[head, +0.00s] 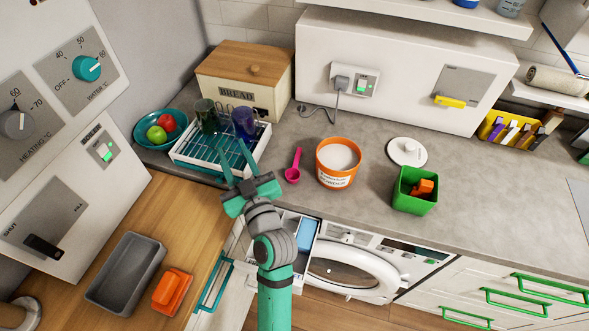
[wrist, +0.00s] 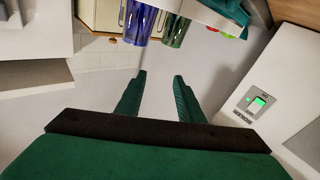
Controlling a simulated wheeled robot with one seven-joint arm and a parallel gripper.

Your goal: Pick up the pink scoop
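The pink scoop (head: 293,170) lies on the grey worktop (head: 460,220), between the dish rack and the orange tub (head: 337,165). Its bowl is toward the front and its handle points to the back. My gripper (head: 238,157) is to the left of the scoop, above the front of the dish rack. In the wrist view the two green fingers (wrist: 160,76) stand apart with nothing between them, so the gripper is open and empty. The scoop does not show in the wrist view.
The dish rack (head: 195,162) holds glasses, with a bread box (head: 240,80) behind. A green box (head: 414,192) and white lid (head: 407,152) are right of the tub. A plug cable (head: 325,118) lies behind the scoop. The washing machine door (head: 355,272) is open below.

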